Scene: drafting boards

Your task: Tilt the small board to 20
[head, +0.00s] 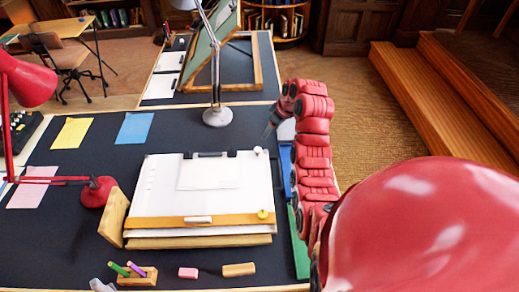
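The small board (160,200) lies on the dark tabletop in the middle of the head view, flat or at a low tilt; its angle cannot be read. It has a white surface with a paper sheet, black clips on its far edge and a wooden ledge (160,221) along its near edge. A yellow knob (262,214) sits at its near right corner and a pale knob (257,150) at its far right. My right gripper (270,130) is just beyond the far right corner, apart from the board; its finger opening cannot be made out. My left gripper is not seen.
A wooden block (113,217) stands at the board's left. A pencil holder (137,275), pink eraser (188,273) and wooden piece (239,270) lie in front. A red lamp (98,192) is left, a grey lamp (217,117) behind. A larger tilted board (208,50) stands farther back.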

